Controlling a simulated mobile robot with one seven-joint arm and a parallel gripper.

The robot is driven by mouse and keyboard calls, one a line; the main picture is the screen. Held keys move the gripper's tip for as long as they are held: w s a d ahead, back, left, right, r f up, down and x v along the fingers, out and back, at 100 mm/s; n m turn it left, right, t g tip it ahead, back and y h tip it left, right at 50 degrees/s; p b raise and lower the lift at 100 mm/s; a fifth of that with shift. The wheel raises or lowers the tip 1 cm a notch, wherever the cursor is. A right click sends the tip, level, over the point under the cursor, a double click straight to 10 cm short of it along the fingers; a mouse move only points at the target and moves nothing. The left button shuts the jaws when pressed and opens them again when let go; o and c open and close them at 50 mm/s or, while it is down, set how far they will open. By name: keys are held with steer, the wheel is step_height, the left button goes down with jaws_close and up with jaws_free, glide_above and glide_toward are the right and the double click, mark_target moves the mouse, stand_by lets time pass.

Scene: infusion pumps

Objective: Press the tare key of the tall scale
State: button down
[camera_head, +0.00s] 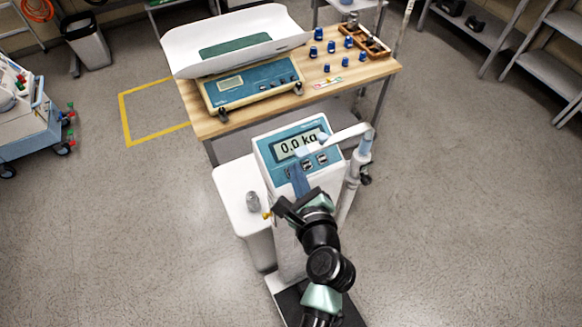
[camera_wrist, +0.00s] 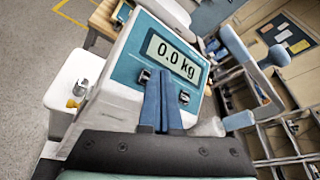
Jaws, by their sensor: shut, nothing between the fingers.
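The tall scale (camera_head: 262,152) has a white head with a teal panel and a display (camera_head: 297,144) reading 0.0 kg. The display also reads 0.0 kg in the wrist view (camera_wrist: 173,57). A row of small dark keys (camera_head: 321,157) lies below the display; their labels are too small to read. My gripper (camera_head: 298,170) has blue fingers, shut and empty, pointing at the key row. In the wrist view the fingertips (camera_wrist: 161,73) are between a left key (camera_wrist: 144,76) and a right key (camera_wrist: 184,97), covering part of the panel. I cannot tell whether they touch it.
A white handle arm (camera_head: 345,134) and post stand right of the scale head. A white box (camera_head: 238,190) with a metal knob (camera_head: 253,200) is at its left. Behind is a wooden table (camera_head: 365,72) with a baby scale (camera_head: 250,85) and blue weights.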

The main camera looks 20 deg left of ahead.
steer(key=r+p, duration=0.1)
steer(key=s+d+r+p, duration=0.1)
steer(key=r+p, duration=0.2)
steer(key=shift+s+d+r, duration=0.2)
steer(key=shift+s+d, duration=0.15)
stand_by(0.9)
